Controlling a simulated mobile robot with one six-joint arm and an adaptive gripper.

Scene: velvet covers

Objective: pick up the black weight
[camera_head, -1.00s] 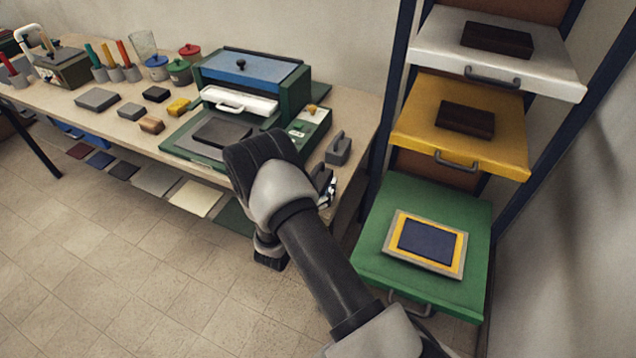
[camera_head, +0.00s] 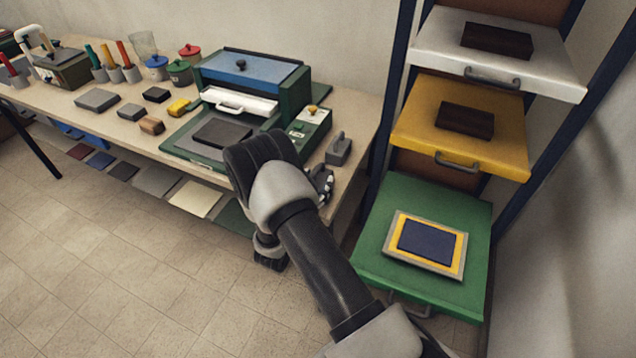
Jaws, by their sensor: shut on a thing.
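My gripper (camera_head: 324,186) is at the right front of the workbench, partly hidden behind my own arm. It is shut on a small dark thing, taken to be the black weight, which is mostly hidden by the fingers and my wrist. I cannot tell whether the weight touches the bench. A dark grey weight with an upright handle (camera_head: 338,152) stands on the bench just behind my gripper, apart from it.
The green press (camera_head: 207,155) with a dark plate (camera_head: 221,134) on its bed is left of my gripper. A rack at right has white (camera_head: 440,45), yellow (camera_head: 415,125) and green (camera_head: 380,235) drawers pulled out. Several blocks and jars stand farther left on the workbench (camera_head: 75,115).

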